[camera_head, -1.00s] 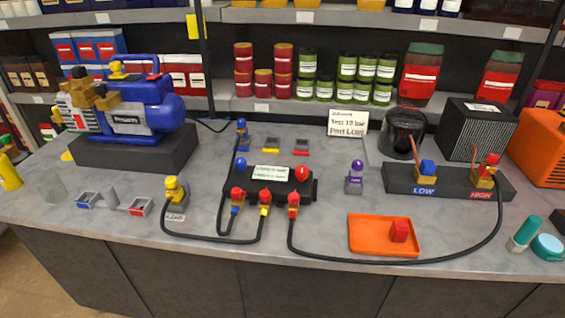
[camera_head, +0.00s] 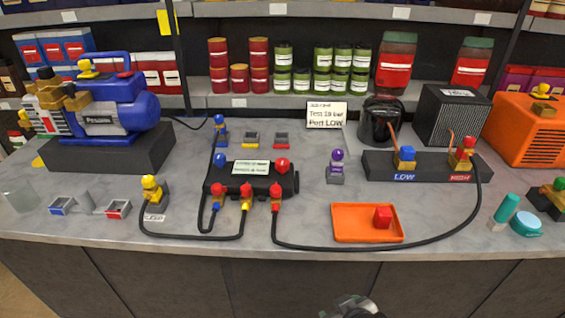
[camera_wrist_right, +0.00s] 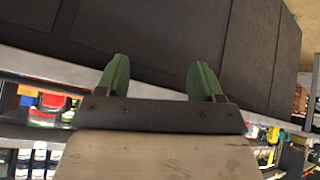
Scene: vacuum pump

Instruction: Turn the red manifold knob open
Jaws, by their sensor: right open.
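A blue knob (camera_head: 219,160) sits on the left of the same block. Red hose fittings line the block's front edge. My right gripper (camera_wrist_right: 158,77) shows two green fingers, spread apart with nothing between them. It faces the dark cabinet front, away from the knob. A grey part of my arm shows at the bottom edge of the head view. My left gripper is not in view.
Black hoses loop over the counter in front of the manifold. A purple-topped fitting (camera_head: 337,166) stands right of the manifold. A blue pump (camera_head: 118,110) stands at the left.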

